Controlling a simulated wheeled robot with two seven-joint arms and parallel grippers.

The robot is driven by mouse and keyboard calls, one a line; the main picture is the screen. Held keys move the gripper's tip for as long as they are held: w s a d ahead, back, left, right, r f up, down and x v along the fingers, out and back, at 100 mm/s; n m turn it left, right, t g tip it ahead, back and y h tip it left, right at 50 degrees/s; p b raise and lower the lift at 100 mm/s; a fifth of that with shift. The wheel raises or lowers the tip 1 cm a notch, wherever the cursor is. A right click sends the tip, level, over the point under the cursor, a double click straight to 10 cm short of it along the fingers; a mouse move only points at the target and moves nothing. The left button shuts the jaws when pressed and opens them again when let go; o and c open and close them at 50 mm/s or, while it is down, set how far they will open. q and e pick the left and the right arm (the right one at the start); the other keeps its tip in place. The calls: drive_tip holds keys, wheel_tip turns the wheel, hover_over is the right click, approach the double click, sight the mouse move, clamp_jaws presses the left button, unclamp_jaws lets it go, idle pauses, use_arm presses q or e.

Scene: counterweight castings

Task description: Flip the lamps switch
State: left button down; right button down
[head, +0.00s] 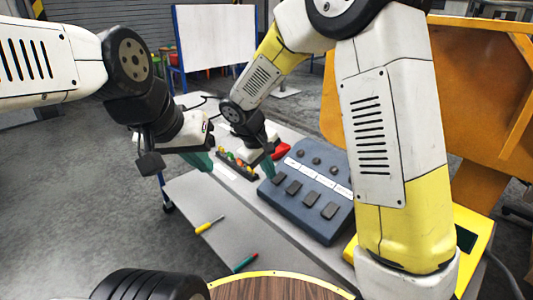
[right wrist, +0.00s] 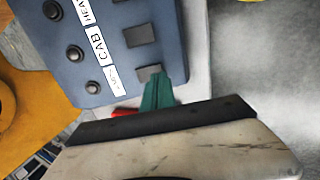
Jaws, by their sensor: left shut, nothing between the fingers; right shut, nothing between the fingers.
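A blue-grey switch panel (head: 290,208) lies on the table, with a row of dark rocker switches, white labels and round knobs. In the right wrist view, the label beside the end rocker (right wrist: 149,72) is partly legible and seems to read LAMPS (right wrist: 117,80); the label beside it reads CAB (right wrist: 101,46). My right gripper (head: 268,170) is shut and empty at the panel's left end. Its green fingertips (right wrist: 165,90) are right at the end rocker; I cannot tell whether they touch it. My left gripper (head: 204,161) is shut and empty, left of the panel, above the table edge.
A dark tray of small coloured parts (head: 228,169) and a red object (head: 283,150) are behind the panel's left end. A yellow screwdriver (head: 208,226) and a green-and-red one (head: 245,262) lie in front. A large orange casting (head: 470,80) stands at the right.

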drive_tip(key=shift+x, duration=1.15)
drive_tip(key=shift+f, duration=0.25)
drive_tip(key=shift+r, duration=0.1)
drive_tip(key=shift+r, duration=0.75)
